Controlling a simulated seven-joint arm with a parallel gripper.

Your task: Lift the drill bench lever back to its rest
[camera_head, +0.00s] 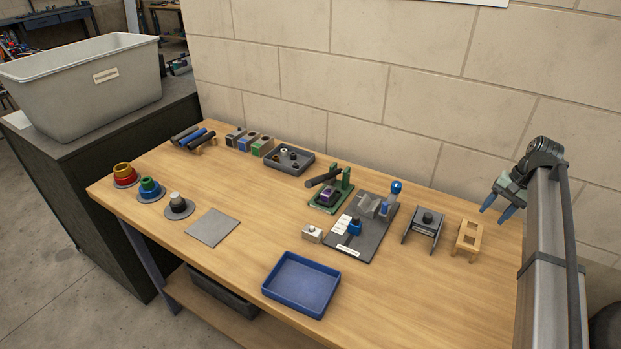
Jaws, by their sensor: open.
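A green stand (347,184) with a dark thick lever (323,178) stands right of the table's centre. The lever slants, its free end to the left, above a purple-topped dark block (327,195). To its right is a grey base plate (348,247) with white labels, a grey clamp-like block, a blue piece (355,227) and an upright blue-knobbed handle (396,188). I cannot tell from labels which fixture is the drill bench. My gripper (495,213) is open and empty, with blue fingers pointing down, at the far right, apart from both fixtures.
A small dark-topped stand (424,232) and a wooden frame (468,238) stand between the plate and my gripper. A blue tray (303,309) lies in front. The brick wall borders the back. The front right tabletop is clear.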

